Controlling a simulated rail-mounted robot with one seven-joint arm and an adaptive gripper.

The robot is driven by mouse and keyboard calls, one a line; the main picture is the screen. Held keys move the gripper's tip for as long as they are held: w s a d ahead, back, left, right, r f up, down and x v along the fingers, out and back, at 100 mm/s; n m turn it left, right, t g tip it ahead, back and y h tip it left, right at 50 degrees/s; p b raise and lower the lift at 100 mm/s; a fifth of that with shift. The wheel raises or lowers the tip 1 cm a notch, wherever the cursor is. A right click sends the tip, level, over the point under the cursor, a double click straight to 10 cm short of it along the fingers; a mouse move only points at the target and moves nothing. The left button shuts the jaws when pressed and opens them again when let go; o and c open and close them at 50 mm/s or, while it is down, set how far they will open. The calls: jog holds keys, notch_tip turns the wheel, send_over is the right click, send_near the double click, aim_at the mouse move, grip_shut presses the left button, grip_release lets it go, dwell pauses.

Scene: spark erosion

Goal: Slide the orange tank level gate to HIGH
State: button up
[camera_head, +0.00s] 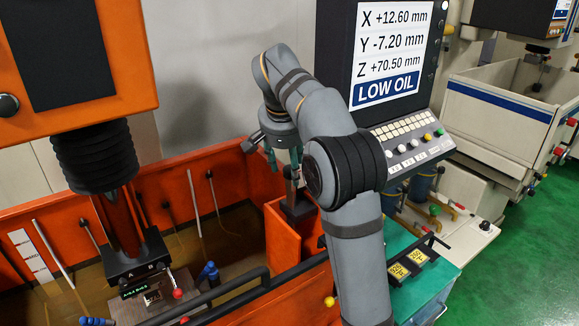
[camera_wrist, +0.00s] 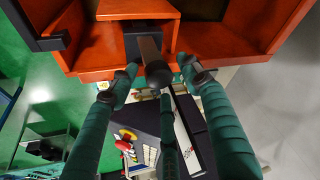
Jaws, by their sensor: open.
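The orange tank (camera_head: 225,165) fills the lower left of the head view. At its right end stands an orange box-like section (camera_head: 283,238) with a dark block and upright post (camera_head: 294,207) on top. I cannot tell for sure which part is the sliding gate. In the wrist view a dark handle with a rounded end (camera_wrist: 152,62) sticks out from a dark block below an orange plate (camera_wrist: 140,9). My gripper (camera_wrist: 160,72) is open, with its teal fingers on either side of the handle's end. It also shows in the head view (camera_head: 289,172), partly hidden by my arm.
A control panel (camera_head: 390,55) reading LOW OIL stands right of my arm. A black rail (camera_head: 235,288) crosses the tank front. A dark machine head with bellows (camera_head: 95,160) hangs at left. A teal surface (camera_head: 435,275) with yellow-labelled black blocks lies lower right.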

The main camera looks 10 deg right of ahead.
jog(key=shift+d+f, duration=0.1)
jog(key=shift+f, duration=0.1)
jog(key=shift+c, duration=0.6)
jog(key=shift+r, duration=0.15)
grip_shut()
